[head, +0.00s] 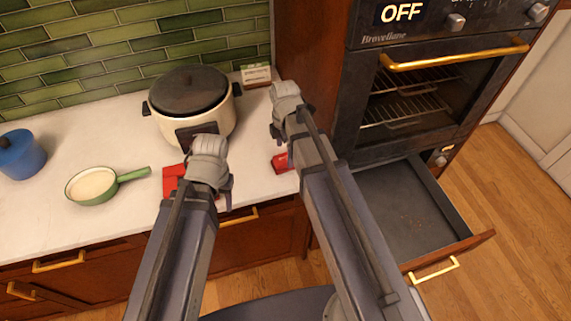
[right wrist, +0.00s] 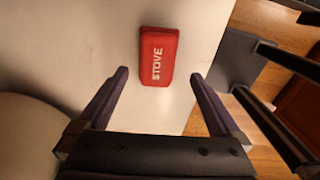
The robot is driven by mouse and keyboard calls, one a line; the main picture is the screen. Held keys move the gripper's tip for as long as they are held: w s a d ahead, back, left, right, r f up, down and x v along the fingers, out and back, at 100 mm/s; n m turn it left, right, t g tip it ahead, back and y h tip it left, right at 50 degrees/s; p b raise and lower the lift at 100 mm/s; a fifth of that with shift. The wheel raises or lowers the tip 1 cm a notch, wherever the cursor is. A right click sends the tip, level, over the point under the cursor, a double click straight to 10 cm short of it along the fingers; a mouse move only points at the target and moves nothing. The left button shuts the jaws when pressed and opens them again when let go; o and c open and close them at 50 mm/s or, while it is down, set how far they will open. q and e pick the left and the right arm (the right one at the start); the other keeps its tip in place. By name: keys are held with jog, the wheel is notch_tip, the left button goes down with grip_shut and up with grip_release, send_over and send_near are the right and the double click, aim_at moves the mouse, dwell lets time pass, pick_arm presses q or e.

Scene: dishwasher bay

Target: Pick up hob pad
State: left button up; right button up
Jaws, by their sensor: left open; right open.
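A red pad marked "STOVE" (right wrist: 157,57), which I take for the hob pad, lies on the white counter near its right edge. In the head view this red pad (head: 281,163) is partly hidden by my right arm. My right gripper (right wrist: 160,76) is open above it, its fingers apart on either side and nothing between them. In the head view the right gripper (head: 284,105) is over the counter's right end. A second red thing (head: 172,180) lies beside and partly behind my left gripper (head: 208,165); its label cannot be read. The left gripper is open.
A cream cooker with a dark lid (head: 190,92) stands behind my left gripper. A green pan (head: 92,185) and a blue pot (head: 20,155) stand at left. A small box (head: 256,76) is by the wall. An open drawer (head: 408,210) juts out below the oven (head: 425,90).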

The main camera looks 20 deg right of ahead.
jog(key=shift+w+d+f+b, duration=0.15)
jog(key=shift+f+b, duration=1.15)
jog(key=shift+f, duration=0.05)
jog(key=shift+w+d+f+b, duration=0.1)
jog(key=shift+w+f+b, duration=0.05)
jog(key=shift+f+b, duration=1.15)
jog(key=shift+r, duration=0.1)
jog(key=c, duration=1.3)
notch_tip(320, 180, up, 10)
jog(key=p, duration=1)
